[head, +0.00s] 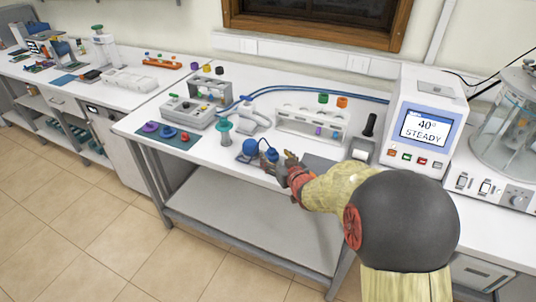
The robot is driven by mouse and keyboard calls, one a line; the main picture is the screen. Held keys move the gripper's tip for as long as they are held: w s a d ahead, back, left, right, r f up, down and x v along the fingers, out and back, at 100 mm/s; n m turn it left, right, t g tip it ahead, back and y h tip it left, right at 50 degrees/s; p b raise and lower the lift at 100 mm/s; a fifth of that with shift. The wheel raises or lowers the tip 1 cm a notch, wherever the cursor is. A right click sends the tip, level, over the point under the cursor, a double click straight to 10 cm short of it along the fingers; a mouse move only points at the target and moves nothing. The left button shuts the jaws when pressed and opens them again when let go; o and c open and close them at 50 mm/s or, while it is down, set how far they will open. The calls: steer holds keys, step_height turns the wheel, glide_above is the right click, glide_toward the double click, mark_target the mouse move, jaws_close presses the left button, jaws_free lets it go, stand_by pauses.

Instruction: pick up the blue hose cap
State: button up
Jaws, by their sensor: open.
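Near the front edge of the white bench, a round blue piece (250,147) stands by a second blue piece (271,154), with a thin dark loop between them. I cannot tell for sure which is the blue hose cap. Another small blue piece (168,132) lies on the dark green mat (180,144) at the left. My gripper (278,160) is low over the bench, its fingers close beside the second blue piece. It is open. Whether it touches that piece is too small to tell.
A white rack (312,123) stands behind my gripper. A teal-topped stand (225,131) is to the left. A white device with a blue screen (425,127) and a glass vessel (508,125) are at the right. Blue hoses (310,91) cross the back.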

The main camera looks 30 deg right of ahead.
mark_target(273, 152)
steer(key=x, duration=0.2)
steer(key=b+x, duration=0.1)
steer(key=x, duration=0.1)
steer(key=b+x, duration=0.1)
steer(key=x, duration=0.1)
steer(key=shift+d, duration=0.35)
steer(key=shift+c, duration=1.2)
steer(key=c, duration=1.1)
steer(key=shift+c, duration=0.2)
